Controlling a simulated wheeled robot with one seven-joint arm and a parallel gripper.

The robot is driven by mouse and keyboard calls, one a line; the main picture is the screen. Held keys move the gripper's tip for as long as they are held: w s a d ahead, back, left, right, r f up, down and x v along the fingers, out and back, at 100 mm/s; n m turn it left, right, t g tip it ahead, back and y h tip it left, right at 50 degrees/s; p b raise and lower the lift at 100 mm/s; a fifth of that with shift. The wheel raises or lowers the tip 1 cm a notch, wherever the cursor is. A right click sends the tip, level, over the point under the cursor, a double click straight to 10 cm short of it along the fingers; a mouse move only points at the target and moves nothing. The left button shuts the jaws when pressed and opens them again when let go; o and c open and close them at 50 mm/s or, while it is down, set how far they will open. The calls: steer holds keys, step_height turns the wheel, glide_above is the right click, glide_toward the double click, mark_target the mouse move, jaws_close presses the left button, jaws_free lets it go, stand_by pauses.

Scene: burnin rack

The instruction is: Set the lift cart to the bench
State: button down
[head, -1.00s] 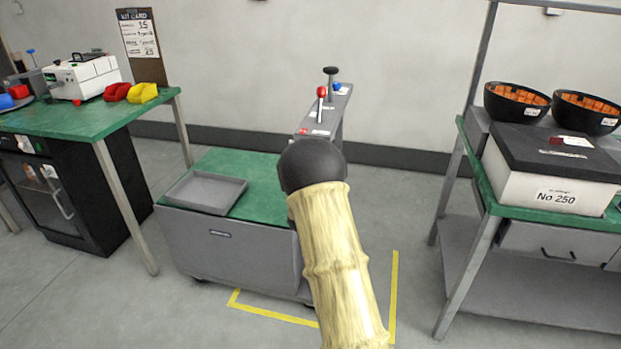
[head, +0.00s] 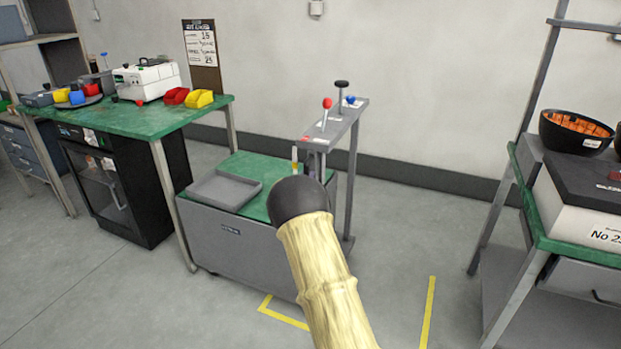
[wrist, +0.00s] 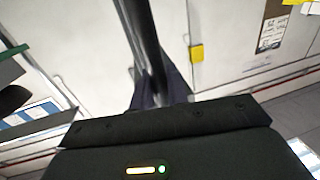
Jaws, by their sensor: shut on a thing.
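The lift cart (head: 232,247) has a grey body and a green top with a grey tray (head: 222,191) on it. A grey post (head: 335,128) with red, black and blue knobs stands at its right. The green-topped bench (head: 130,118) is left of the cart; their near corners look close, and I cannot tell whether they touch. In the head view my arm hides my gripper. In the wrist view my gripper (wrist: 158,103) is shut on a dark bar (wrist: 145,45); whether that bar belongs to the cart is unclear.
Yellow floor tape (head: 428,310) runs right of the cart, with clear floor around it. A rack (head: 528,262) with a white box (head: 580,212) and black bowls stands at the right. A black cabinet (head: 118,193) is under the bench.

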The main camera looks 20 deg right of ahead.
steer(key=shift+w+a+r, duration=0.15)
steer(key=shift+a+r, duration=0.05)
steer(key=shift+a, duration=0.15)
steer(key=c, duration=1.4)
jaws_free()
steer(key=shift+w+f, duration=0.1)
steer(key=shift+f, duration=0.05)
steer(key=shift+c, duration=0.2)
steer(key=shift+d, duration=0.1)
steer(key=shift+s, duration=0.4)
steer(key=v, duration=1.7)
